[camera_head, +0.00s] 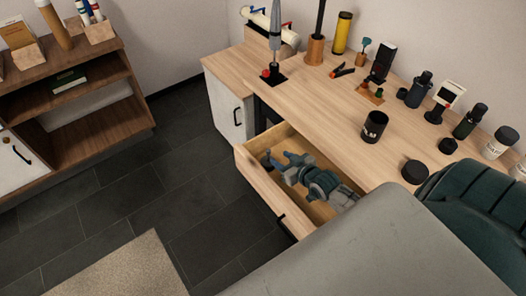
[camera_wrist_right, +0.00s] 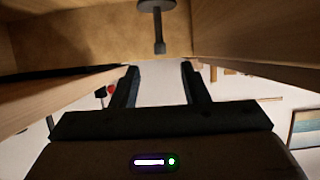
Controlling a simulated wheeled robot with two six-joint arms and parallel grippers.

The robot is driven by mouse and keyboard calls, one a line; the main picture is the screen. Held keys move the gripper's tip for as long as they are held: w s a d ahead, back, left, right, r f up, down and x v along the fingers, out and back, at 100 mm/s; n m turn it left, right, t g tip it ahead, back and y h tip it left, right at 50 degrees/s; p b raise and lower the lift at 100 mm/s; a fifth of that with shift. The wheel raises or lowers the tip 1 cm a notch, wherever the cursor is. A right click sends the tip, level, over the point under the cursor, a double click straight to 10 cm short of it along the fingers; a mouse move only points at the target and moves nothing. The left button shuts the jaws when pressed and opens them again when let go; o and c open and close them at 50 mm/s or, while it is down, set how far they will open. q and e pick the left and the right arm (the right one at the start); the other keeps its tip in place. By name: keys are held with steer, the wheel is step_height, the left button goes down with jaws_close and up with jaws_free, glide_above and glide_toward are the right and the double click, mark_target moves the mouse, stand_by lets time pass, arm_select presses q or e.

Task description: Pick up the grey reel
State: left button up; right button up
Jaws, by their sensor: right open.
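My right gripper (camera_head: 283,160) reaches into the open wooden drawer (camera_head: 251,176) under the desk. Its two dark fingers also show in the right wrist view (camera_wrist_right: 160,82), apart with nothing between them. In that view a grey piece with a round flange and a thin stem (camera_wrist_right: 158,18), which looks like the grey reel, is ahead of the fingertips and cut off by the top edge. In the head view the gripper and wrist cover much of the drawer, and I cannot clearly tell the reel from the gripper there. My left gripper is not in view.
A dark green chair (camera_head: 480,205) stands at the right. A brown shelf (camera_head: 95,130) is at the left, with clear tiled floor between.

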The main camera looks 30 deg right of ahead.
mark_target(268, 150)
steer(key=b+x, duration=0.1)
steer(key=x, duration=0.7)
steer(key=shift+w+f, duration=0.15)
steer(key=shift+w, duration=0.2)
steer(key=shift+c, duration=0.2)
jaws_close()
